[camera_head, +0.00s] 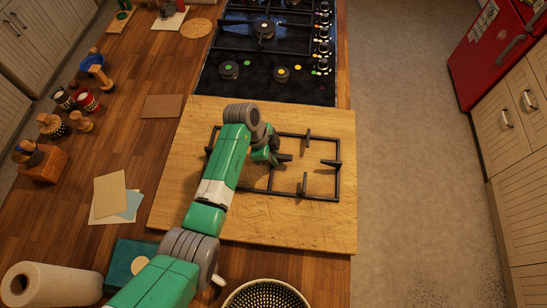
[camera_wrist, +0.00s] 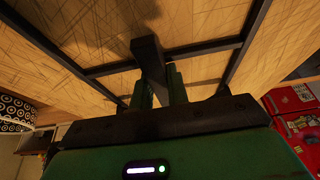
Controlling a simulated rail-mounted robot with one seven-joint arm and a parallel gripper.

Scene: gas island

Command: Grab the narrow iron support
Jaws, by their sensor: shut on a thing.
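The narrow iron support (camera_head: 304,186) is a dark, rectangular grate frame with short inward prongs. It lies over the wooden board, with its left part partly hidden by my arm. My gripper (camera_head: 277,158) is at its left-middle part. In the wrist view, my gripper (camera_wrist: 159,84) has its two fingers closed on either side of a dark prong of the iron support (camera_wrist: 150,58). The exact contact is dark and partly hidden. I cannot tell whether the support is lifted off the board.
The wooden board (camera_head: 290,232) lies on the counter below the black gas hob (camera_head: 240,88). A paper towel roll (camera_head: 55,284) and a dotted bowl (camera_head: 265,292) are near the front. Jars and wooden items stand left. Open floor (camera_head: 400,150) lies to the right, before the red fridge (camera_head: 497,50).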

